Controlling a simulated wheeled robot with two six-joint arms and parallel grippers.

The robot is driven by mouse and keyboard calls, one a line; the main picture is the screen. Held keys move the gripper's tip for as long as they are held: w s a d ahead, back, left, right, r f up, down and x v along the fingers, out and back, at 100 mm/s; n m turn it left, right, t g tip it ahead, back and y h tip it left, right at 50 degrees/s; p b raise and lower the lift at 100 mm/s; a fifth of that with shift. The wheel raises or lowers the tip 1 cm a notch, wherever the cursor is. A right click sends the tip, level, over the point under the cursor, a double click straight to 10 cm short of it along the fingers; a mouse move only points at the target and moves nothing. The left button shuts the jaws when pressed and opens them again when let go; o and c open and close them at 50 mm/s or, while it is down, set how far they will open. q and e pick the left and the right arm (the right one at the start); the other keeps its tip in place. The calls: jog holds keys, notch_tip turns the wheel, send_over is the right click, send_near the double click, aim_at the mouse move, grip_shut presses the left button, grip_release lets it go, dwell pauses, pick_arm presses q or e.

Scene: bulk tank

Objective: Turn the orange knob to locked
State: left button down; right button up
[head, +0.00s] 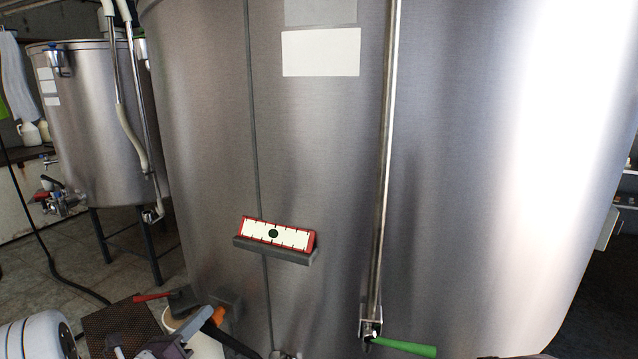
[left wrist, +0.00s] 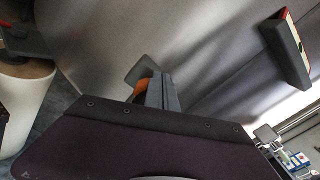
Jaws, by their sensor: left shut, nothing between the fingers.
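The orange knob (head: 217,316) sits low on the front of the large steel tank, in front of a grey mounting block (head: 228,303). In the left wrist view the orange knob (left wrist: 145,88) shows only in part, behind my fingers. My left gripper (head: 203,322) comes in from the lower left. It is shut with nothing held, its tips right at the knob; I cannot tell whether they touch it. The gripper also shows in the left wrist view (left wrist: 160,92). The knob's angle and any lock marking cannot be read. My right gripper is not in view.
A red-framed gauge (head: 273,233) on a grey ledge is above right. A green handle (head: 405,347) is at lower right. The tank front between them is mostly clear.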

pick_arm(q)
jog(key=shift+r+p, duration=0.35)
jog(key=shift+p, duration=0.15)
jog(key=v, duration=0.6)
jog(key=m+p, duration=0.2)
jog(key=p, duration=0.2)
jog(key=m+p, duration=0.2)
jog(key=p, duration=0.3)
jog(key=a+m+p, duration=0.1)
jog(key=m+p, duration=0.1)
jog(key=p, duration=0.2)
jog(key=shift+s+f, duration=0.35)
